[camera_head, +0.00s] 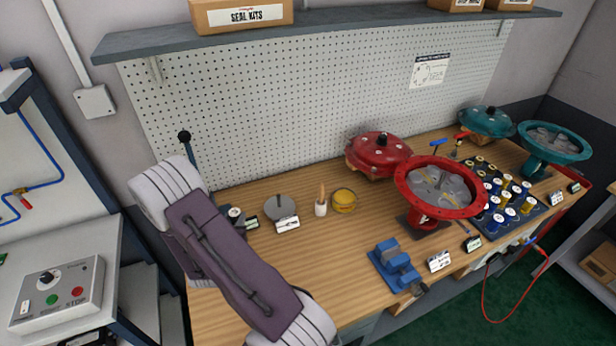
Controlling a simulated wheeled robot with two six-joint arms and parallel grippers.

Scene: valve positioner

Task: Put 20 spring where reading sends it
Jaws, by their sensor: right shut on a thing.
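My right arm (225,250) crosses the left of the bench with its purple and white links. Its fingertips are hidden, and so is the thing that it holds shut. Several blue, yellow and white-topped springs (497,219) stand on a dark tray (484,235) at the right of the bench. I cannot read a 20 on any of them. An open red actuator housing (408,198) stands left of the tray, and an open teal housing (575,148) stands at the far right. My left gripper is not in view.
A red cover (379,151) and a teal cover (486,122) lie behind. A blue vise (396,262) is at the front. A chart (429,71) hangs on the pegboard.

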